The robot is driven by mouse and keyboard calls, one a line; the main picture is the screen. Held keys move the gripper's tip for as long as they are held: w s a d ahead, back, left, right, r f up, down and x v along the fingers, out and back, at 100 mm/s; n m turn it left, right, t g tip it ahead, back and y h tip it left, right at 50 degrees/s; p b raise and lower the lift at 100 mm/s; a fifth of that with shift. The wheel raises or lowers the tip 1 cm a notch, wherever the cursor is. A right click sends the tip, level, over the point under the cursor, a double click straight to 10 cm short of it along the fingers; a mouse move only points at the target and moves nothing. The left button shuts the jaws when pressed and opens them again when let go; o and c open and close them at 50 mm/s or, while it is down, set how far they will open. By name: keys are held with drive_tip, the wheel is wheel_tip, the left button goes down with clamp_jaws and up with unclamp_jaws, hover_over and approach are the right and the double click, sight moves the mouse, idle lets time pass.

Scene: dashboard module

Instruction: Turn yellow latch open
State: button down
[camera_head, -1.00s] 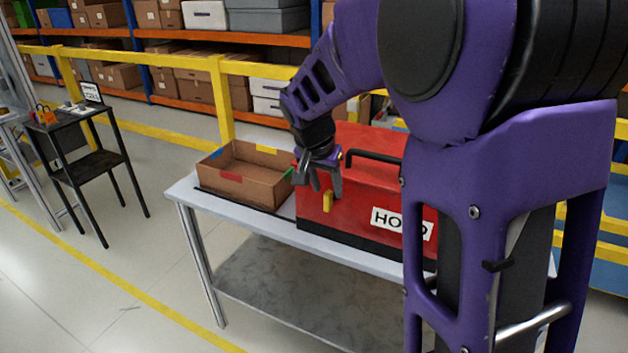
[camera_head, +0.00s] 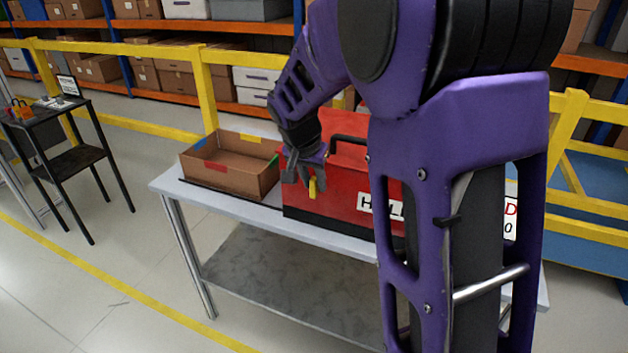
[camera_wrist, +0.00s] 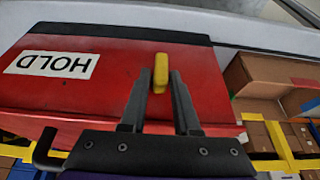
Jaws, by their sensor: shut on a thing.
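The red toolbox (camera_head: 340,201) with a white HOLD label stands on the grey table. It also fills much of the wrist view (camera_wrist: 85,92). The yellow latch (camera_head: 312,188) is on its front face, near its left end, and looks upright. In the wrist view the latch (camera_wrist: 160,71) lies between my fingertips, its long side running along my fingers. My gripper (camera_wrist: 160,88) is shut on the latch. In the head view my gripper (camera_head: 304,172) reaches down to the latch from above. My arm hides the right part of the toolbox.
An open cardboard box (camera_head: 228,178) stands on the table (camera_head: 168,184) just left of the toolbox. The toolbox has a black handle (camera_head: 347,139) on top. A yellow rail (camera_head: 205,95) and shelves stand behind. A small black stand (camera_head: 75,160) is at left.

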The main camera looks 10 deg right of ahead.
drive_tip(key=shift+a, duration=0.1)
drive_tip(key=h, duration=0.1)
drive_tip(key=g+h+p, duration=0.1)
drive_tip(key=g+p, duration=0.1)
drive_tip(key=shift+w+a+n+h, duration=0.2)
drive_tip(key=shift+a+n+h, duration=0.05)
drive_tip(key=shift+n+h, duration=0.15)
drive_tip(key=shift+w+a+f+n+g+h+p, duration=0.15)
drive_tip(key=shift+f+n+g+h+p, duration=0.45)
drive_tip(key=shift+h, duration=1.35)
drive_tip(key=shift+w+a+f+n+g+h, duration=0.15)
drive_tip(key=shift+n+g+h, duration=0.45)
drive_tip(key=shift+g+h, duration=1.1)
drive_tip(key=shift+w+a+f+n+g+h+p, duration=0.25)
drive_tip(key=shift+n+g+h, duration=0.35)
drive_tip(key=shift+h, duration=1.65)
drive_tip(key=shift+s+d, duration=0.1)
drive_tip(key=shift+s, duration=0.1)
drive_tip(key=c, duration=0.8)
unclamp_jaws()
